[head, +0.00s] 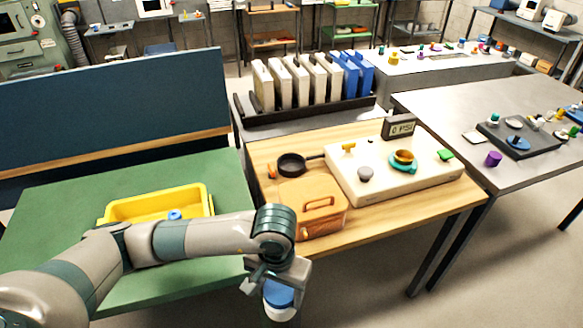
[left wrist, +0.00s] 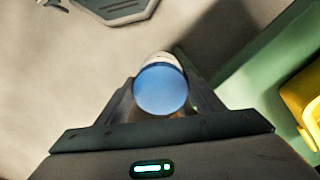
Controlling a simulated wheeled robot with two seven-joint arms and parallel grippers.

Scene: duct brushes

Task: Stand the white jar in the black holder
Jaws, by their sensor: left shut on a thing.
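The white jar with a blue lid (head: 280,314) hangs in my left gripper (head: 277,280), past the front edge of the tables. In the left wrist view the blue lid of the jar (left wrist: 160,89) faces the camera, between the two fingers of the left gripper (left wrist: 162,98), which is shut on it. A little of the white body shows beyond the lid. A round black holder (head: 291,165) with a short arm sits at the back left of the wooden table, behind the orange box. It looks empty and is well above the jar in the head view. My right gripper is not in view.
An orange box with a handle (head: 314,208) stands in front of the holder. A cream machine (head: 400,183) with a gauge is to its right. A yellow tray (head: 205,193) lies on the green table (head: 60,210). White and blue binders stand behind the wooden table.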

